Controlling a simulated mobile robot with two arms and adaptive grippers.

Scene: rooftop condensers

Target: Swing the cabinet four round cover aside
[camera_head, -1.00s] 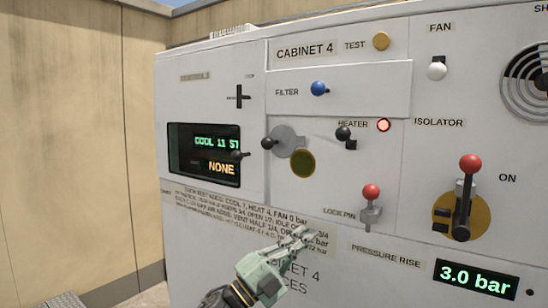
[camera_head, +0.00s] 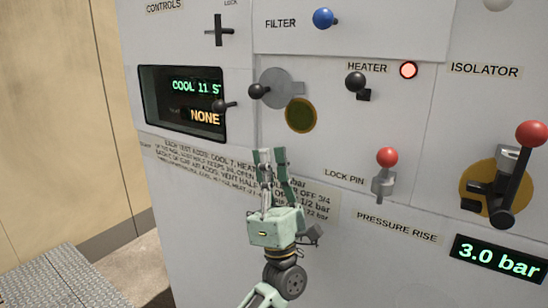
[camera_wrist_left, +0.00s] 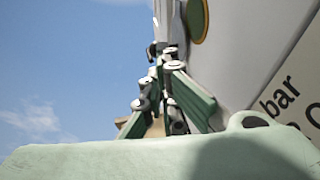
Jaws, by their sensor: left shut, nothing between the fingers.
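The round cover (camera_head: 283,88) of cabinet four is a grey disc on the panel, with a black knob (camera_head: 258,91) at its left. Just below and right of it is a dark olive round (camera_head: 300,115) with a yellowish rim, uncovered. The olive round also shows at the top of the left wrist view (camera_wrist_left: 197,18). My left gripper (camera_head: 269,156) is shut and empty, pointing up, below the cover and the olive round and apart from the knob. In the left wrist view its fingers (camera_wrist_left: 165,60) show near the panel. My right gripper is not in view.
A metal grating (camera_head: 60,280) lies at lower left. Open sky shows left in the wrist view.

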